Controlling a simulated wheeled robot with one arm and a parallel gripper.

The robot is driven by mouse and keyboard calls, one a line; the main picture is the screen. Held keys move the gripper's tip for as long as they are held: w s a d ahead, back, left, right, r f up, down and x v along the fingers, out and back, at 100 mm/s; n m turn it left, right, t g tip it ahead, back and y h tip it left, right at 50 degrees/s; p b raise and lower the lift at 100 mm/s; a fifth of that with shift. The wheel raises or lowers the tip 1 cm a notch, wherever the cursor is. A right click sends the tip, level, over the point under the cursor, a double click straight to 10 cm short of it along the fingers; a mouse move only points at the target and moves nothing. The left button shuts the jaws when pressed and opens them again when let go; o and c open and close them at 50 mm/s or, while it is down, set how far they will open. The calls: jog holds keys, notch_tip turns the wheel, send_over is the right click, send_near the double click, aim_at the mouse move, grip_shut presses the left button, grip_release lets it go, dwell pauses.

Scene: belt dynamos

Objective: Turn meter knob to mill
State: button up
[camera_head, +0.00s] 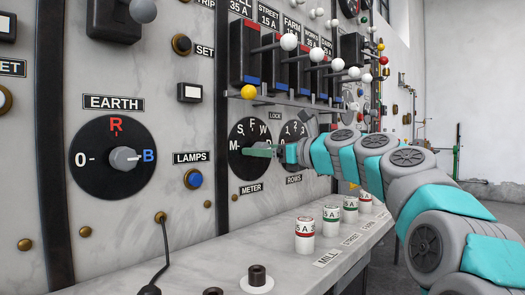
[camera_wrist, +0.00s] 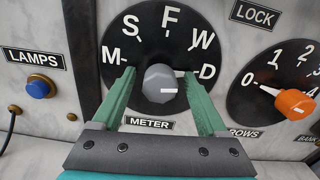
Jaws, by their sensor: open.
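The meter dial (camera_head: 250,170) is a black disc on the pale marble panel, lettered M, S, F, W and D. In the wrist view, its grey meter knob (camera_wrist: 158,78) sits at the middle of the dial (camera_wrist: 150,40), and a white mark shows low on the knob. My gripper (camera_wrist: 160,73) is open, with one green finger on each side of the knob and a gap on both sides. In the head view, my gripper (camera_head: 256,150) reaches the dial from the right and hides the knob.
The rows dial (camera_wrist: 300,60) with an orange knob (camera_wrist: 296,103) is close on the right. The lamps button (camera_wrist: 39,87) and earth dial (camera_head: 90,180) are on the left. A shelf (camera_head: 275,262) with several fuses stands below. Switch levers (camera_head: 288,42) stick out above.

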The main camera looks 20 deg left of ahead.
jog(key=shift+c, duration=0.3)
grip_shut()
dwell(0.3)
jog(key=shift+r+p, duration=0.15)
jog(key=shift+p, duration=0.25)
